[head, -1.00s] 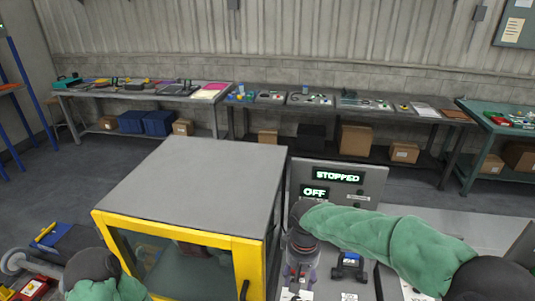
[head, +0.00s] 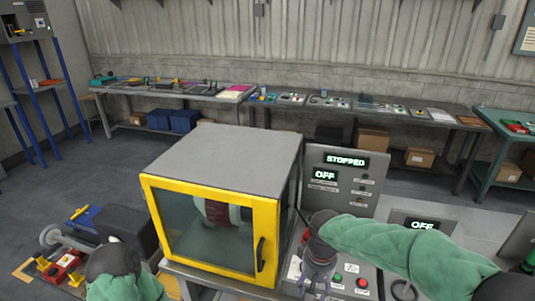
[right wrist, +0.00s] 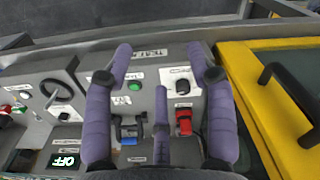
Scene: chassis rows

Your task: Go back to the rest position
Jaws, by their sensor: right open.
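My right gripper (head: 318,278) is above the grey control panel, just right of the yellow-framed cabinet. In the right wrist view, its purple fingers (right wrist: 160,75) are spread apart with nothing between them. Beneath them on the panel (right wrist: 225,45) are a green button (right wrist: 134,86), a black switch (right wrist: 181,87), a blue-and-black switch (right wrist: 129,133) and a red switch (right wrist: 184,122). The middle finger partly covers the panel between these switches. In the head view, my left arm's green sleeve shows at the bottom left. My left gripper is out of view.
The yellow-framed cabinet (head: 205,183) has a glass door with a black handle (head: 261,253), close to my right gripper. An upright display (head: 345,161) reads STOPPED and OFF. Benches with parts (head: 180,92) line the back wall. Open floor (head: 90,170) lies left of the cabinet.

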